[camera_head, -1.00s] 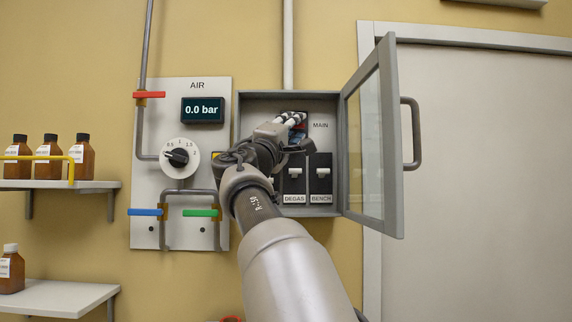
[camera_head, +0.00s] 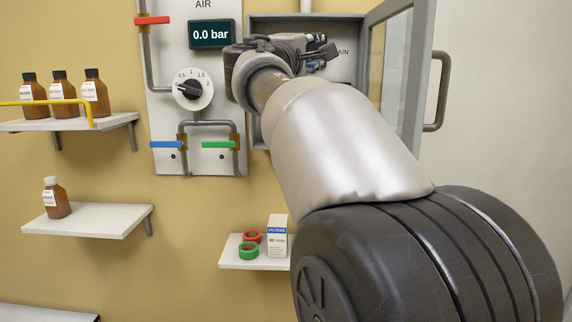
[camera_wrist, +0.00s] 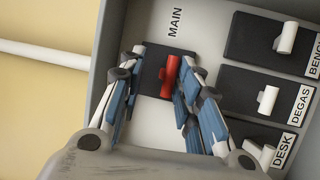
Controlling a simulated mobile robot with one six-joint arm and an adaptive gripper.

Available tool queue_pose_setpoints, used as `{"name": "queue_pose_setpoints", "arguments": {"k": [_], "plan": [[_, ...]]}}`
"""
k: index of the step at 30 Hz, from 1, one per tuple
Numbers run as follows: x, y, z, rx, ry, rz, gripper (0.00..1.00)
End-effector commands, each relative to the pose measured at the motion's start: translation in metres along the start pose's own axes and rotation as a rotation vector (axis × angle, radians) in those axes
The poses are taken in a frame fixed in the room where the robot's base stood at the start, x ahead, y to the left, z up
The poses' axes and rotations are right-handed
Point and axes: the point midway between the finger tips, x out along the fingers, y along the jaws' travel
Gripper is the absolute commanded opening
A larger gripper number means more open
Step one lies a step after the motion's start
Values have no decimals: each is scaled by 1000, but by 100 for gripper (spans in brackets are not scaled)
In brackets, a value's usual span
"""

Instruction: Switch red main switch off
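The red main switch (camera_wrist: 170,75) is a red lever on a black plate below the label MAIN in the wrist view. My gripper (camera_wrist: 163,56) is open, with its blue-padded fingers on both sides of the lever. The right finger is very close to the lever; I cannot tell whether it touches. In the head view my gripper (camera_head: 318,50) is inside the grey cabinet (camera_head: 262,25), and my arm hides the red switch and most of the cabinet.
The BENCH (camera_wrist: 286,38), DEGAS (camera_wrist: 267,98) and DESK (camera_wrist: 262,153) switches are to the right in the wrist view. The glass cabinet door (camera_head: 396,70) stands open at the right. The AIR panel (camera_head: 205,110) is left, and a small shelf (camera_head: 252,263) holds tapes and a box.

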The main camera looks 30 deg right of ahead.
Motion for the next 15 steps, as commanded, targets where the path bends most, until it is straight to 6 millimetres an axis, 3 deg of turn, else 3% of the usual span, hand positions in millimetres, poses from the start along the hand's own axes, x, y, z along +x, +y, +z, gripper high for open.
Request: {"name": "queue_pose_setpoints", "arguments": {"k": [1,15], "plan": [[1,8,-1,-7,0,-17,31],[3,15,-1,-67,-1,-163,31]]}}
